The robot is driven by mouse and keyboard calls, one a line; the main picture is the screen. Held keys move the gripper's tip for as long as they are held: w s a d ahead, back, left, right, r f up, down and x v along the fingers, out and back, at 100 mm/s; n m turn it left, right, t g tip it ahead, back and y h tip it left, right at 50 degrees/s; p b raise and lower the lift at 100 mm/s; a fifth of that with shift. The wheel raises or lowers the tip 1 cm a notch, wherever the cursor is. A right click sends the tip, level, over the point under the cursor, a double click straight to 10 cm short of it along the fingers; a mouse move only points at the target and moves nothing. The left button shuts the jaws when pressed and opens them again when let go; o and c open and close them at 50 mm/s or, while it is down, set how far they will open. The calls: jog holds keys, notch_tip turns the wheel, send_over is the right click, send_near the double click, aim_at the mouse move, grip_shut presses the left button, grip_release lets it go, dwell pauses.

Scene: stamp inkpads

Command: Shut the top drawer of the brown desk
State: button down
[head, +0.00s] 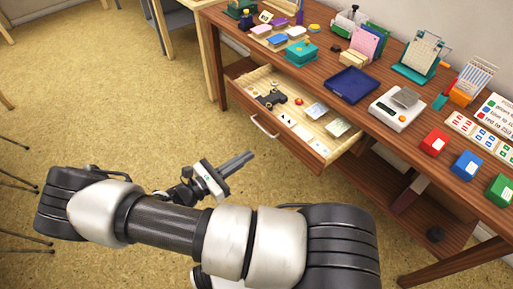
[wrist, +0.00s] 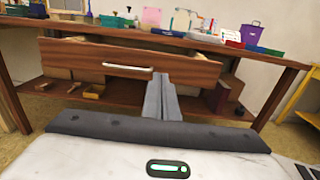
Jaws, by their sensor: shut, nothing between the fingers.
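The brown desk (head: 360,120) stands at the right of the head view with its top drawer (head: 290,140) pulled out. Several small things lie inside the drawer, among them a black object (head: 270,99) and white cards. In the wrist view the drawer front (wrist: 90,60) faces me, with a pale bar handle (wrist: 128,67) at its middle. The handle also shows in the head view (head: 264,127). My gripper (head: 251,155) is shut and empty, in front of the drawer and apart from it in the head view. In the wrist view its fingertips (wrist: 161,76) overlap the drawer front just right of the handle.
The desk top holds a blue tray (head: 351,85), a white scale (head: 396,109), and red, blue and green boxes near the front edge. Small boxes lie on the lower shelf (wrist: 93,91). The floor (head: 110,110) between my arm and the desk is clear.

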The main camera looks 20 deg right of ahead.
aim_at(284, 132)
jog(key=b+x, duration=0.1)
jog(key=x, duration=1.2)
jog(key=shift+s+d, duration=0.1)
jog(key=shift+d, duration=0.1)
